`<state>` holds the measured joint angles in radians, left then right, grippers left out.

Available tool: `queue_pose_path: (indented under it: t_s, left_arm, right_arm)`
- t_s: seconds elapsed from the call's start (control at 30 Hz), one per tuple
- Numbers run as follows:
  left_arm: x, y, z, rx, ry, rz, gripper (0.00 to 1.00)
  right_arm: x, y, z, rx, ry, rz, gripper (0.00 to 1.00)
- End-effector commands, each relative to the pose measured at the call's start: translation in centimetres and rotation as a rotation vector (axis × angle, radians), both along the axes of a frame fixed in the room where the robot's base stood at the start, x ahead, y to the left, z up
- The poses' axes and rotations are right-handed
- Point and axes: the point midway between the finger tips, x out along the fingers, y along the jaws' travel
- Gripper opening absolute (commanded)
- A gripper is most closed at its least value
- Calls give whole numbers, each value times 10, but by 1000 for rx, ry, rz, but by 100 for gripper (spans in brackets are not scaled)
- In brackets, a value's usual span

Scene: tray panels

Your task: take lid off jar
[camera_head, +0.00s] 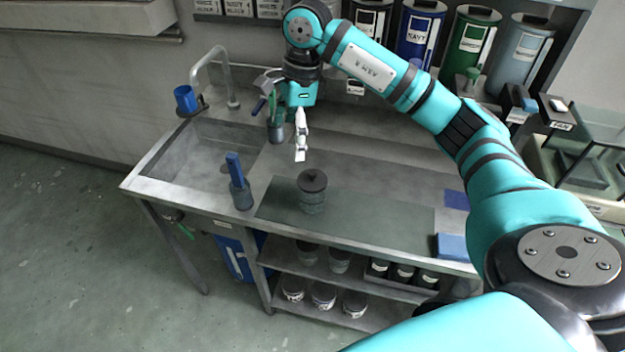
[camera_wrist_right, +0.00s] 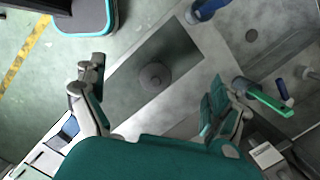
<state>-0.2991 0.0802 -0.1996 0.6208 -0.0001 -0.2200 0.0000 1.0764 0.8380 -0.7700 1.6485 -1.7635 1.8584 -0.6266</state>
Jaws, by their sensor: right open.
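A glass jar (camera_head: 312,203) stands upright on the dark mat (camera_head: 375,212) on the steel counter. A dark round lid (camera_head: 312,180) with a small knob sits on top of it. In the right wrist view the lid (camera_wrist_right: 155,76) is seen from above and hides most of the jar. My right gripper (camera_head: 300,150) is behind and above the jar, apart from it, pointing down. In the right wrist view my right gripper (camera_wrist_right: 157,76) is open, its fingers spread with nothing between them. My left gripper is not in view.
A blue-handled brush in a holder (camera_head: 241,195) stands left of the jar, by the sink (camera_head: 205,155). A utensil cup (camera_head: 276,130) is behind. A blue sponge-like block (camera_head: 452,246) lies at the front right. The mat around the jar is clear.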

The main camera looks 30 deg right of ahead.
Motion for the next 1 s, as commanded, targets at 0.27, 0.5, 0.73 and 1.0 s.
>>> queue_pose_path:
  t_s: [0.27, 0.5, 0.73, 1.0]
  left_arm:
    - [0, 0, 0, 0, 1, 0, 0]
    - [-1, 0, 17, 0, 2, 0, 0]
    - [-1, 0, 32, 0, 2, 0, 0]
    - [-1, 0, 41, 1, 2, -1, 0]
  right_arm:
    - [-8, -51, 7, -179, 48, -36, 98]
    - [-9, -51, -39, -177, 51, -36, 98]
    - [-8, -50, -84, -174, 47, -37, 98]
    - [-7, -48, -106, -174, 44, -36, 98]
